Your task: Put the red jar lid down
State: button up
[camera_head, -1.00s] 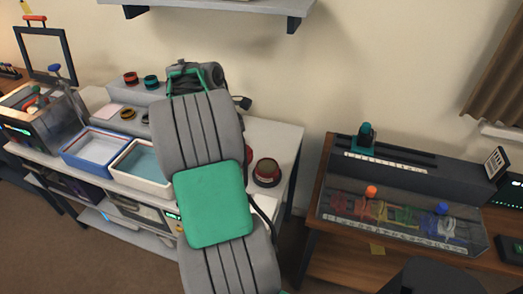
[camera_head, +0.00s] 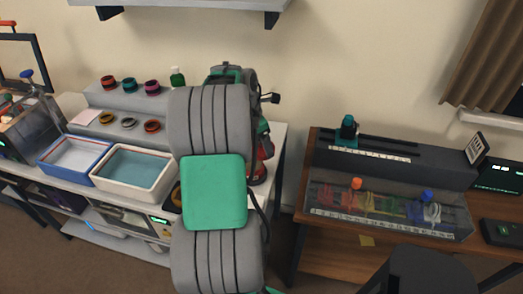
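My arm covers the middle of the view, and my gripper's fingers are hidden behind it. A dark red rounded thing (camera_head: 264,149) shows just right of my arm over the bench's right end, with a bit of green above it. It is mostly hidden, so I cannot tell whether it is the red jar lid, a jar, or held. A small red-and-black round piece (camera_head: 108,83) sits at the left of the grey stepped stand's upper step, apart from my arm.
The grey stepped stand (camera_head: 95,98) carries several round pieces and a green bottle (camera_head: 177,78). A blue-rimmed tray (camera_head: 75,157) and a white tray (camera_head: 134,172) stand in front. A wooden desk (camera_head: 318,255) with a clear-covered case (camera_head: 385,208) is at right, a dark chair (camera_head: 430,275) before it.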

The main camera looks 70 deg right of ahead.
jog(key=shift+d+n, duration=0.2)
jog(key=shift+n, duration=0.1)
jog(key=shift+w+d+f, duration=0.1)
jog(key=shift+w+d, duration=0.1)
jog(key=shift+d, duration=0.1)
jog(key=w+d+f+p, duration=0.1)
jog(key=d+f, duration=0.1)
jog(key=d, duration=0.1)
jog(key=w+d+f+p, duration=0.1)
jog(key=w+d+f, duration=0.1)
jog(key=d+f, duration=0.1)
jog(key=w+d+f+p, duration=0.1)
jog(key=d+f, duration=0.2)
jog(key=d, duration=0.2)
jog(key=shift+w+d+f+p, duration=0.15)
jog(key=shift+w+f+p, duration=0.1)
jog(key=shift+w+p, duration=0.15)
jog(key=shift+w+d+f, duration=0.15)
jog(key=shift+d+f, duration=0.2)
jog(key=shift+f, duration=0.15)
notch_tip(320, 180, down, 2)
jog(key=shift+f+p, duration=0.25)
jog(key=shift+p, duration=0.55)
jog(key=shift+f+b, duration=0.3)
jog(key=shift+f, duration=0.25)
jog(key=o, duration=1.2)
